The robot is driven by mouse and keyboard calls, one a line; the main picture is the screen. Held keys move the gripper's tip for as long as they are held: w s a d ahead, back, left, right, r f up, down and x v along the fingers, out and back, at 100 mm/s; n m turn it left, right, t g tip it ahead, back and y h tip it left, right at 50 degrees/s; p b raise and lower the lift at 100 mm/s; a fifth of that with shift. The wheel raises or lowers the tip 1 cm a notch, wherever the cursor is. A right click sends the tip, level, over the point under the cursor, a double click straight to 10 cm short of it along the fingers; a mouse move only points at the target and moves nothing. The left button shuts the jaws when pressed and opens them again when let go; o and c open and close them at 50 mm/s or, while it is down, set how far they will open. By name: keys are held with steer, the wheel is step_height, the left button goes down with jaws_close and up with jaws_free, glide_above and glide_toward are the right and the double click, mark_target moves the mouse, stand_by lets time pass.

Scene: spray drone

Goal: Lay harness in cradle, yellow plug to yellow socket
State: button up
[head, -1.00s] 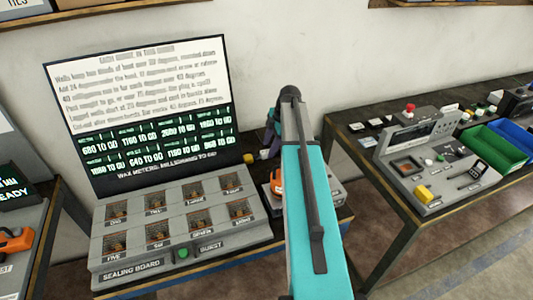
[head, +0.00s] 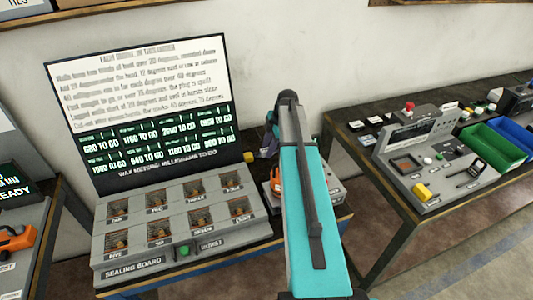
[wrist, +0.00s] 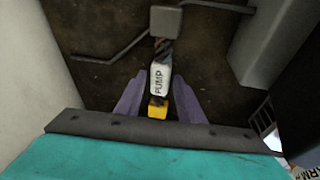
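A harness lead shows in the wrist view: a dark braided cable (wrist: 162,52) runs from a grey block (wrist: 166,20) to a white tag marked PUMP (wrist: 160,78), with a yellow plug (wrist: 157,107) at its near end. My gripper (wrist: 158,76) has its two purple fingers on either side of the tag, with a visible gap on each side, so it looks open. In the head view my gripper (head: 270,140) is mostly hidden behind my teal arm. I cannot make out the cradle or the yellow socket for certain.
A sealing board (head: 180,225) with several bays and a tall screen (head: 140,110) stands left of my arm. A grey box with an orange part (head: 276,186) is partly hidden by it. The right bench holds a console (head: 410,150), a green bin (head: 490,150) and a blue bin (head: 518,132).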

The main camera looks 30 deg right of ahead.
jaws_close()
steer(key=shift+r, duration=0.1)
steer(key=shift+r+b, duration=0.4)
steer(key=shift+r, duration=0.25)
steer(key=b+v, duration=0.1)
steer(key=v, duration=0.1)
steer(key=w+b+v, duration=0.1)
steer(key=v, duration=0.2)
steer(key=shift+r, duration=0.3)
steer(key=s+d+b, duration=0.4)
steer(key=d+b, duration=0.1)
steer(key=d, duration=1.1)
steer(key=shift+s+d, duration=0.25)
steer(key=shift+d, duration=0.05)
